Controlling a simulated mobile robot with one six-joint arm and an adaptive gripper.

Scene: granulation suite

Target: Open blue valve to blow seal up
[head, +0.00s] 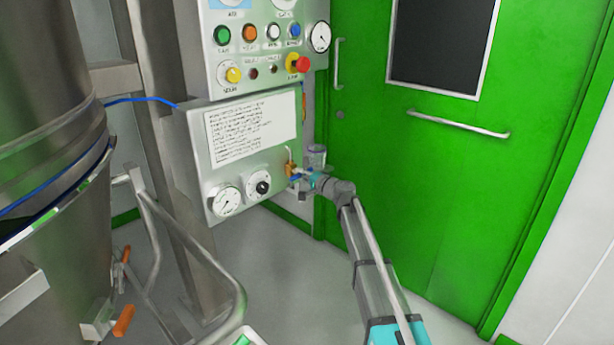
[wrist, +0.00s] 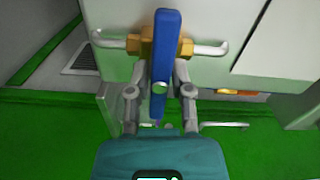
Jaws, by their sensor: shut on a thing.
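The blue valve shows in the wrist view as a long blue lever (wrist: 166,50) on a brass body (wrist: 133,45) set in a pale horizontal pipe (wrist: 208,49). The lever stands roughly upright in that picture, across the pipe. My gripper (wrist: 158,88) has one finger on each side of the lever and is shut on it. In the head view my gripper (head: 307,185) is at the right side of the lower steel panel, by the brass fitting (head: 292,168). The lever is mostly hidden there.
The lower panel (head: 200,150) carries a text sheet, a gauge (head: 227,202) and a black knob (head: 263,187). A button panel (head: 262,50) hangs above. A green door (head: 440,180) is to the right, a steel vessel (head: 50,80) to the left. Floor between is clear.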

